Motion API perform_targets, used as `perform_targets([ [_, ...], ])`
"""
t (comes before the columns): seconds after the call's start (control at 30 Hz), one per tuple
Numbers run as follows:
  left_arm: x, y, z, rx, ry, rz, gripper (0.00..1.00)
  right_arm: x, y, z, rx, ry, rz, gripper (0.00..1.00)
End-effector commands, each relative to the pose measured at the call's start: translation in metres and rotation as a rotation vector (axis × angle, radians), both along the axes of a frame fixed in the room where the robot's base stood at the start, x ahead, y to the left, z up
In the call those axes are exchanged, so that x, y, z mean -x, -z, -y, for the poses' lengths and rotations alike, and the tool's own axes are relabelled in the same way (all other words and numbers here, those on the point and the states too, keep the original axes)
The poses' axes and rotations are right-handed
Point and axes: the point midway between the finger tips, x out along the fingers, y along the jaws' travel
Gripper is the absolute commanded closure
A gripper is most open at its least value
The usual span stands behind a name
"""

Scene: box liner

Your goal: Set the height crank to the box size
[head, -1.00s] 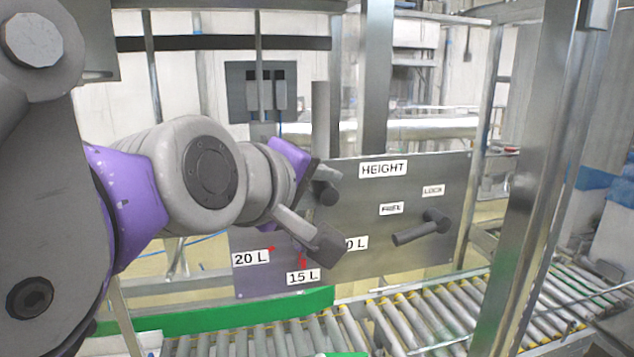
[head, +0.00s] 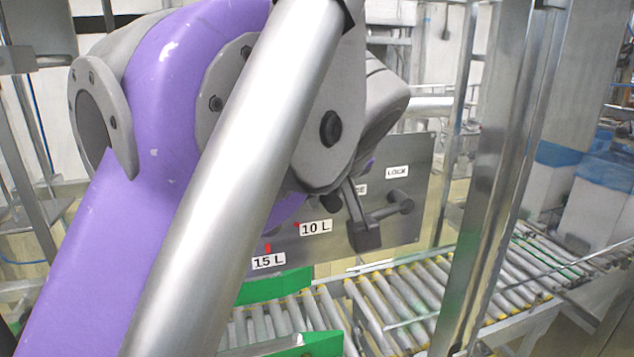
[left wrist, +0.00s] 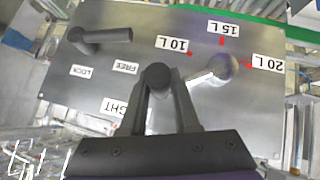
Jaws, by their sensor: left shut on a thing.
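The grey panel (head: 410,235) carries the height crank and red-marked size labels. In the left wrist view it appears upside down, with 10 L (left wrist: 174,44), 15 L (left wrist: 229,29) and 20 L (left wrist: 267,63) around the crank's silver part (left wrist: 220,69). My left gripper (left wrist: 160,95) is shut on the crank's dark round handle (left wrist: 157,75), seen end-on. In the head view one finger of my left gripper (head: 358,225) shows right of the 10 L label (head: 315,227); my arm hides most of the crank and the 20 L label. My right gripper is out of view.
The dark lock lever (left wrist: 105,36) sits on the panel beside the LOCK (left wrist: 81,72) and FREE (left wrist: 124,67) labels, near my left gripper. A roller conveyor (head: 395,300) with green guides (head: 275,286) runs below. A metal post (head: 480,200) stands at the right.

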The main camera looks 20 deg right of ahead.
Motion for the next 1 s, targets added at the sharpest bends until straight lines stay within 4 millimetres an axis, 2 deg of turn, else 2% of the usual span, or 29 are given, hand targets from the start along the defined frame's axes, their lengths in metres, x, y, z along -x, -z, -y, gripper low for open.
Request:
perform_targets([
  [0.4, 0.001, 0.013, 0.003, -0.156, 0.001, -0.002, 1.0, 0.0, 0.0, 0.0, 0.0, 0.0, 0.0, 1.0],
  [0.9, 0.001, 0.014, 0.002, -0.172, 0.001, -0.002, 1.0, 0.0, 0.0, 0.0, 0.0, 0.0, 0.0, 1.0],
  [0.93, 0.001, 0.014, 0.002, -0.172, 0.001, -0.002, 0.67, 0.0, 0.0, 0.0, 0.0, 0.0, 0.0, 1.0],
  [1.0, 0.0, 0.014, 0.002, -0.172, 0.001, -0.002, 0.54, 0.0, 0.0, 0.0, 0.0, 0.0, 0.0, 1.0],
])
